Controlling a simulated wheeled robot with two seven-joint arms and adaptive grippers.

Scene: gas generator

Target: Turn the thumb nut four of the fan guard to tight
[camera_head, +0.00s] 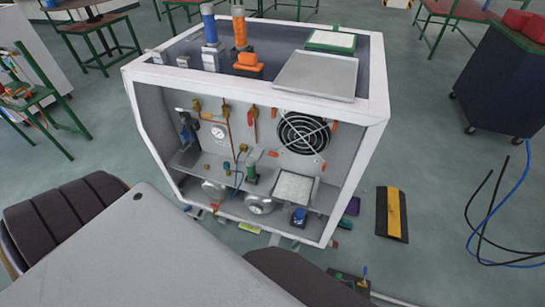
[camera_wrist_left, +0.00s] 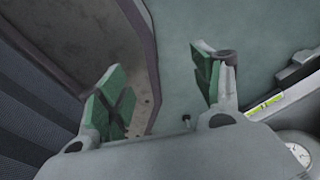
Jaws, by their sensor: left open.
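The round black fan guard (camera_head: 303,132) is on the back panel inside the white open-fronted generator housing (camera_head: 379,110), right of centre in the head view. Small orange-red pieces sit around it, including one at its right edge (camera_head: 334,127) and one at its lower left (camera_head: 274,154). They look like the thumb nuts, but I cannot tell which is number four or how tight each is. My left gripper (camera_wrist_left: 158,82), with green pads, is open and empty in the left wrist view. The fan guard is not recognizable there. My right gripper is not seen.
A grey tray (camera_head: 316,75) and blue and orange parts sit on the housing top. A yellow-black ramp (camera_head: 393,214) and blue and black cables (camera_head: 490,205) lie on the floor at right. A dark wheeled cabinet (camera_head: 500,85) stands beyond.

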